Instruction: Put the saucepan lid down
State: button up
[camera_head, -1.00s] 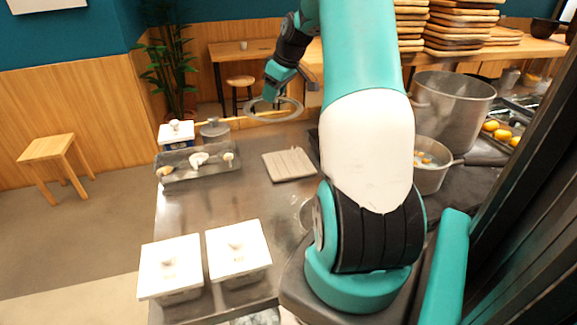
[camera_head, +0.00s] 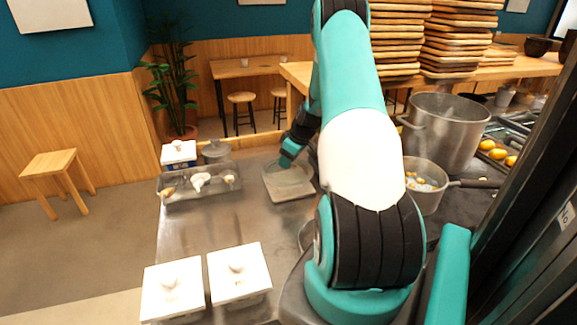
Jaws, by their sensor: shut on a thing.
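The round glass saucepan lid (camera_head: 286,182) is low over the square grey mat (camera_head: 297,195) on the steel counter. Its clear disc blends with the mat, so I cannot tell whether it touches. My gripper (camera_head: 288,162) points down and is shut on the lid from above. The fingertips and knob are too small to see clearly. The saucepan (camera_head: 428,200) stands uncovered at the right, with pale and orange pieces inside, partly behind my arm.
A tray (camera_head: 200,190) with small items lies left of the mat. Two white-lidded containers (camera_head: 172,288) (camera_head: 239,272) stand at the front left. A large steel pot (camera_head: 440,135) stands behind the saucepan. The counter's middle (camera_head: 215,225) is clear.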

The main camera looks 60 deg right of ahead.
jog(key=shift+f+p, duration=0.35)
jog(key=shift+f, duration=1.45)
jog(key=shift+f, duration=0.1)
jog(key=o, duration=1.1)
jog(key=shift+c, duration=0.2)
